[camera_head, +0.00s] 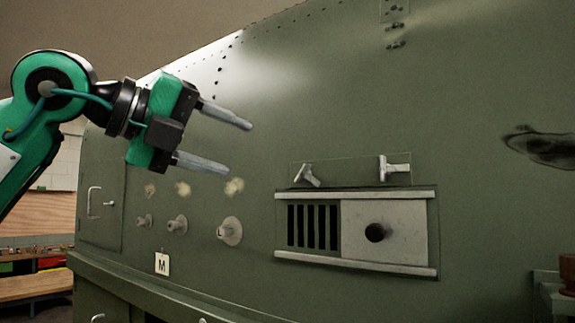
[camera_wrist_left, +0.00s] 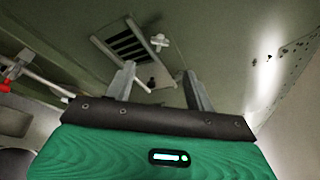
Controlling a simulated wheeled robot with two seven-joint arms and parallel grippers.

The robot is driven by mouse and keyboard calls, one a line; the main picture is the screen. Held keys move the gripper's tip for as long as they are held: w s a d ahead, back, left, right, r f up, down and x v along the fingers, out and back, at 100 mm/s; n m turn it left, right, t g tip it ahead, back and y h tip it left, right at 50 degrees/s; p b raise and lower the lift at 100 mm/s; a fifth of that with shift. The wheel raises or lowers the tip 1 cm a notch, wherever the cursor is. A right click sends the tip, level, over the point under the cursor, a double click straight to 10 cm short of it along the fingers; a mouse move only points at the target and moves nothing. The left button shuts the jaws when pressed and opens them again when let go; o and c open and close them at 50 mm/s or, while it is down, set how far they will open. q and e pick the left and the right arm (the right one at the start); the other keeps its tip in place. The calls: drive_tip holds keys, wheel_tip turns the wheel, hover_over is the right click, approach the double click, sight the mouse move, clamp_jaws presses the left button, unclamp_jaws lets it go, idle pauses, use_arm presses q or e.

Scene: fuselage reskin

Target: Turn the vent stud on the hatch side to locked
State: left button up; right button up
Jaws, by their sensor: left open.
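The vent (camera_head: 313,227) is set in the green fuselage wall, with dark slots on its left and a pale sliding plate (camera_head: 408,220) with a black knob (camera_head: 376,232) on its right. Two T-shaped studs sit above it. The left stud (camera_head: 307,176), on the side of the small hatch (camera_head: 101,206), has its bar tilted. My right gripper is not in view.
Several round fittings (camera_head: 229,231) stick out of the wall below my left gripper, above a card marked M (camera_head: 162,264). Vent rails (camera_head: 355,263) stand proud of the wall. A dark patch (camera_head: 541,147) is at right. A bench (camera_head: 35,286) stands at far left.

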sight(299, 172)
use_arm(q)
drive_tip(key=p+x, duration=0.5)
drive_tip(key=x, duration=0.5)
drive_tip(key=shift+w+d+r, duration=0.1)
drive_tip(key=shift+w, duration=0.05)
drive_tip(key=shift+x, duration=0.85)
drive_tip(key=c, duration=1)
